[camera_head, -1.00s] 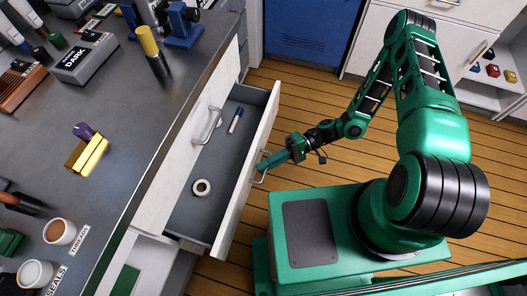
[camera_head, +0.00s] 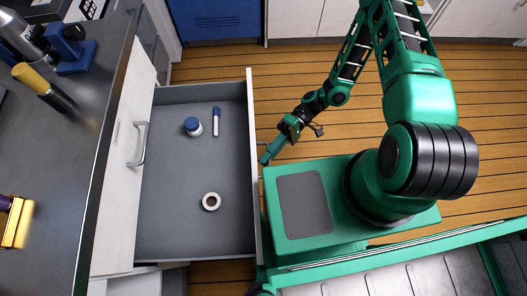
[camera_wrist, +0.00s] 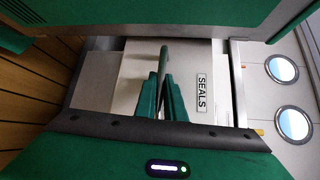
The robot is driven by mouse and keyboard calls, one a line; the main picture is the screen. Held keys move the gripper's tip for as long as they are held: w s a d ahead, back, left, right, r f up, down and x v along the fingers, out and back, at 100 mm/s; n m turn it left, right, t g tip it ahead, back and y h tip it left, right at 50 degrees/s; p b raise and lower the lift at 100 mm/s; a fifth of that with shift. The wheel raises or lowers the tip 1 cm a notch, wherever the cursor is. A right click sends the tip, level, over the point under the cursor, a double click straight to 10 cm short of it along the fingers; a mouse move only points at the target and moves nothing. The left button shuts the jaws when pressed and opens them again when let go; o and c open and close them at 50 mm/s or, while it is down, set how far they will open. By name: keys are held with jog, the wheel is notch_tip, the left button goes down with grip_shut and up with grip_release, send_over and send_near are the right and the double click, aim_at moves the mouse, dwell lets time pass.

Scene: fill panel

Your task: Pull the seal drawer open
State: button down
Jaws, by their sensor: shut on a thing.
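The seal drawer (camera_head: 160,225) stands pulled well out of the bench in the head view, its grey inside exposed. Its white front (camera_wrist: 140,75) with a "SEALS" label fills the middle of the wrist view. The drawer handle (camera_wrist: 164,53) is a bar between my gripper's green fingers. My gripper (camera_wrist: 165,98) is shut on this handle. In the head view my gripper (camera_head: 265,159) is at the outer side of the drawer front, and the handle is mostly hidden there.
A tape roll (camera_head: 211,201), a blue-capped bottle (camera_head: 193,126) and a blue-and-white marker (camera_head: 216,121) lie in the drawer. Another closed front with a handle (camera_head: 140,145) is above it. The grey bench top (camera_head: 55,150) is at left. Wooden floor (camera_head: 470,130) is clear at right.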

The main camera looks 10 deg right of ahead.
jog(key=shift+w+d+f, duration=0.1)
jog(key=shift+d+f, duration=0.05)
jog(key=c, duration=2.1)
grip_release()
jog(key=v, duration=1.1)
